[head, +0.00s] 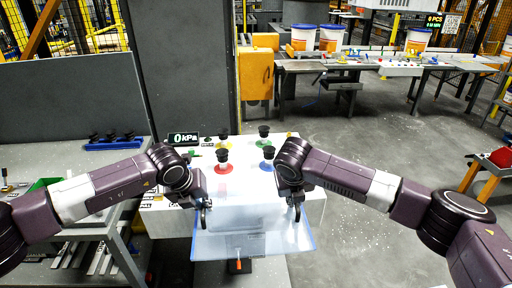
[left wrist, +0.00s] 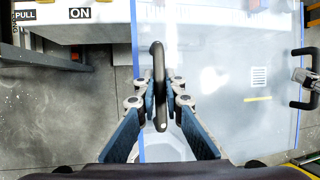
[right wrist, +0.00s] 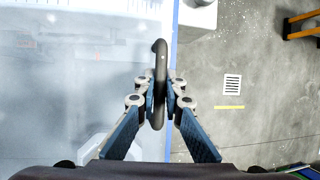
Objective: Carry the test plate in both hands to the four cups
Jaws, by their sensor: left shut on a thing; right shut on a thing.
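The test plate (head: 250,243) is a clear sheet with blue edges and a dark handle on each side. My left gripper (head: 204,202) is shut on its left handle, which shows upright between the fingers in the left wrist view (left wrist: 158,60). My right gripper (head: 296,200) is shut on the right handle, also seen in the right wrist view (right wrist: 160,58). The plate hangs at the near side of a white bench (head: 243,188). Black cups stand on the bench beyond it, including one on a red disc (head: 223,156) and one on a blue disc (head: 269,153).
A display reading 0 kPa (head: 183,139) stands at the bench's back left. A left side table (head: 95,160) holds a blue rack (head: 118,143). A grey partition (head: 186,60) rises behind. Pails (head: 331,38) stand on a far table. The floor at right is open.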

